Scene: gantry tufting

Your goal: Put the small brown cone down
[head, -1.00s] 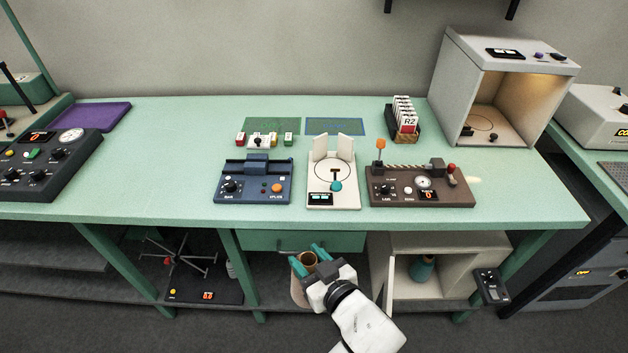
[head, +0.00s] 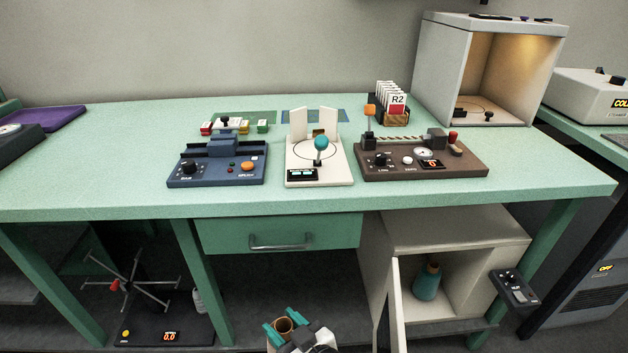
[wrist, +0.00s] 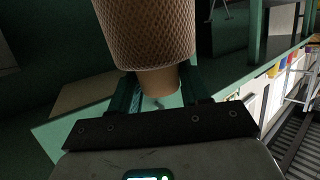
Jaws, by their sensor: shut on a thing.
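The small brown cone (head: 284,325) is in my gripper (head: 286,334) at the bottom edge of the head view, in front of the bench. Its open round end faces up between the teal fingers. In the wrist view the cone (wrist: 157,80) is a plain tan tube between the dark green fingers (wrist: 160,92), with a wide mesh-patterned wrap (wrist: 148,32) beyond them. My gripper is shut on it, clear of the bench top. The cone's lower part is cut off in the head view.
The green bench (head: 110,170) carries a blue device (head: 218,163), a white device (head: 320,172) and a brown device (head: 423,163). Below are a drawer (head: 280,235) and an open cabinet (head: 460,235) holding a teal cone (head: 426,283). Bench top is free at left.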

